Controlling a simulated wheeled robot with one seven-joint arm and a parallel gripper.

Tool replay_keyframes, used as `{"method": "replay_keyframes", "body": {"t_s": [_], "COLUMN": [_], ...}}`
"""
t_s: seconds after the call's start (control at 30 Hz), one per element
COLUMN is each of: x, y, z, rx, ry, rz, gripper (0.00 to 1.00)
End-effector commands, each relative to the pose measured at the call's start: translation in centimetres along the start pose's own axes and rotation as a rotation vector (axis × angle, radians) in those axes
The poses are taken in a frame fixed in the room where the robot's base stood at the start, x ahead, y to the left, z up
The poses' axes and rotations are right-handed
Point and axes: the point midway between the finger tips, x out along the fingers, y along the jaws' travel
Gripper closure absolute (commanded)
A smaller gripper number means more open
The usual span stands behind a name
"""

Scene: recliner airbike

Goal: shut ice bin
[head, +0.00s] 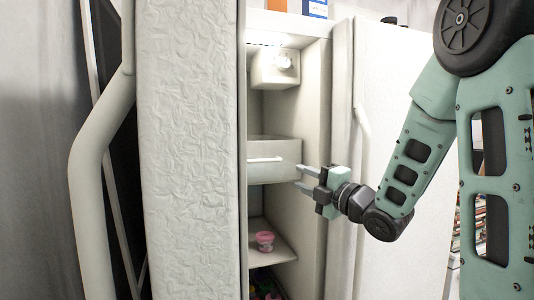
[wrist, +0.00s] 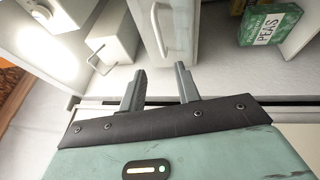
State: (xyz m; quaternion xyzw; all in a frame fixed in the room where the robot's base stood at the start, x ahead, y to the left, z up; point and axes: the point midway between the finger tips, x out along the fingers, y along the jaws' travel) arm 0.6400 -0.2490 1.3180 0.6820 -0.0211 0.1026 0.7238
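The ice bin (head: 284,171) is a pale drawer-like box with a bar handle, in the middle of the open freezer compartment. Its top edge shows and it seems to stand partly out; how far I cannot tell. My gripper (head: 298,177) is at the lower right of the bin's front, with its fingers pointing toward the compartment. In the wrist view the bin (wrist: 184,35) and its upright handle are ahead of my gripper (wrist: 159,80). The two fingers are apart with nothing between them. Whether a fingertip touches the bin I cannot tell.
A white open door (head: 190,150) stands left of the compartment, another door (head: 392,150) at right. A lit white box (head: 275,70) is above the bin. A pink cup-like item (head: 265,241) stands on the shelf below. A green peas box (wrist: 270,25) shows in the wrist view.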

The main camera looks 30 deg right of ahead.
Motion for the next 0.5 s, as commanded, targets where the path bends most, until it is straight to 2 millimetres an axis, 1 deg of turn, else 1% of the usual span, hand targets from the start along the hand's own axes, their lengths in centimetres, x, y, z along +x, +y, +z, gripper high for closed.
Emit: {"method": "replay_keyframes", "body": {"t_s": [0.03, 0.37, 0.5], "x": [0.5, 2.1, 5.0], "y": [0.6, 0.5, 0.4], "z": [0.0, 0.0, -0.1], "rx": [0.006, 0.005, 0.003], "ry": [0.002, -0.003, 0.001], "rz": [-0.003, -0.003, -0.001], "gripper": [0.67, 0.67, 0.67]}}
